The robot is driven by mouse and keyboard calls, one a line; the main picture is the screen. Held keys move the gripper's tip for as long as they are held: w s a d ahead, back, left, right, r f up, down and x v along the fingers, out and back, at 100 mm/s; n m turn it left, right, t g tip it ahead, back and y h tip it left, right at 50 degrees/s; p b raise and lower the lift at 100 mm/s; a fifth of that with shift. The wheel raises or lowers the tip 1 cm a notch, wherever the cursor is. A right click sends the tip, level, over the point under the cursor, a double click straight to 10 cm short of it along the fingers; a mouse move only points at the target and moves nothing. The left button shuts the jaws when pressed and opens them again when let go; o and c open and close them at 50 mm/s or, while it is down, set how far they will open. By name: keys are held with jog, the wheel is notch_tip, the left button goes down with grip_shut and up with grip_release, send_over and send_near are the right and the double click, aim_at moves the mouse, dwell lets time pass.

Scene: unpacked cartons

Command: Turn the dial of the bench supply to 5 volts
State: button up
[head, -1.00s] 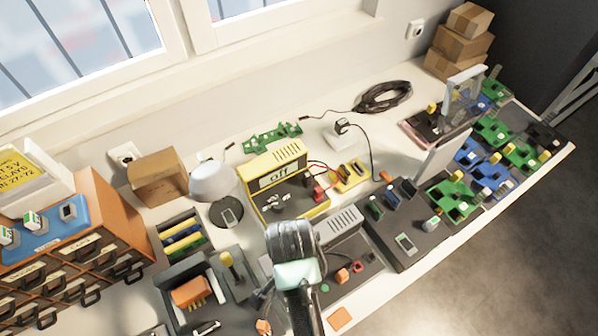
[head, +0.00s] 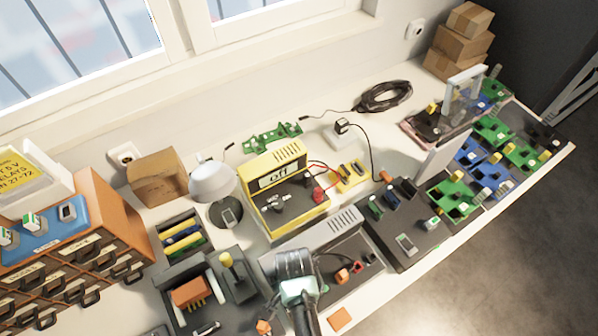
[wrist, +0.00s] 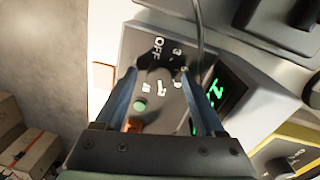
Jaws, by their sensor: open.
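A grey box with a vented top (head: 325,232) stands on the bench, partly hidden by my gripper (head: 288,268) in the head view. In the wrist view its sloped dark front panel (wrist: 165,52) carries white marks including "OFF" and "3", a green button (wrist: 140,105) and a lit green display (wrist: 215,92). My gripper (wrist: 160,85) is open, with its two fingers apart over this panel.
A lamp (head: 212,182) stands left of the yellow box. A dark tray with an orange part (head: 190,292) lies to the left of my gripper. A dark board (head: 408,240) and several green and blue boards are to the right. Red leads run beside the yellow box.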

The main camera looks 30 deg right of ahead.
grip_shut()
jog(key=shift+n, duration=0.3)
jog(key=n+p, duration=0.1)
jog(key=n, duration=0.1)
jog(key=shift+a+r+n+p, duration=0.1)
jog(key=shift+r+n+p, duration=0.05)
jog(key=shift+n+p, duration=0.2)
jog(key=n+p, duration=0.2)
jog(key=n, duration=0.3)
jog(key=n+p, duration=0.1)
jog(key=n, duration=0.4)
jog(key=shift+n+t+p, duration=0.4)
jog(key=shift+n+p, duration=0.05)
jog(key=shift+n, duration=1.8)
